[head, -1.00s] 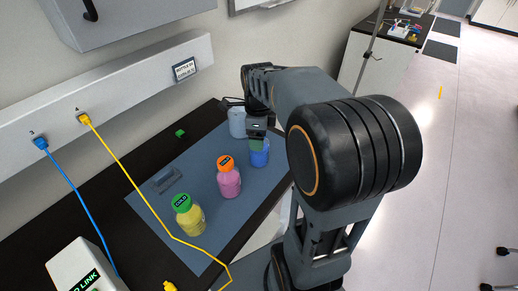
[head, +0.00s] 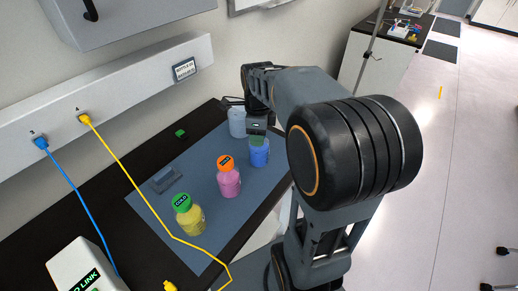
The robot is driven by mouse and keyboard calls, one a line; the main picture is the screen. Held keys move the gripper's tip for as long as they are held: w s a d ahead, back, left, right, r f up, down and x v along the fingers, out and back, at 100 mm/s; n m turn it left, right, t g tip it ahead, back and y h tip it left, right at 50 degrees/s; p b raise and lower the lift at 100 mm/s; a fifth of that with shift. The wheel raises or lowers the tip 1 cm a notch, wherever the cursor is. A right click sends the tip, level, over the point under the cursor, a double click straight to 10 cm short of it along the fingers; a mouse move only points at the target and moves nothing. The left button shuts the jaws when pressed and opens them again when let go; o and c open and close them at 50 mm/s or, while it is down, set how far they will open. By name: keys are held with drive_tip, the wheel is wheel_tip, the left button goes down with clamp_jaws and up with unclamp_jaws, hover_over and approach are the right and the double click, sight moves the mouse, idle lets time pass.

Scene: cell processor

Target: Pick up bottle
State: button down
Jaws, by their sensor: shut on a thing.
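A blue bottle (head: 259,155) stands upright, or nearly so, at the far right of the grey-blue mat. My gripper (head: 257,136) is above it and shut on its top; the fingers are small and partly hidden. A pink bottle with an orange cap (head: 228,180) stands in the middle of the mat. A yellow bottle with a green cap (head: 188,216) stands nearer the front. A pale container (head: 237,122) is behind the blue bottle.
The mat (head: 160,211) lies on a dark bench. A yellow cable (head: 134,185) crosses the mat's left part; a blue cable (head: 81,217) hangs left. A dark grey block (head: 166,180) lies on the mat. A white box (head: 88,270) is at front left.

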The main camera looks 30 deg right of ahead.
idle(0.3)
drive_tip(key=shift+r, duration=0.2)
wheel_tip(320, 180, up, 2)
drive_tip(key=shift+r, duration=0.1)
drive_tip(key=s+a+r+b, duration=0.1)
drive_tip(key=s+a+r, duration=0.7)
drive_tip(key=s+r, duration=0.2)
drive_tip(key=shift+s+r, duration=0.15)
drive_tip(key=shift+s, duration=0.6)
drive_tip(key=c, duration=1.1)
unclamp_jaws()
clamp_jaws()
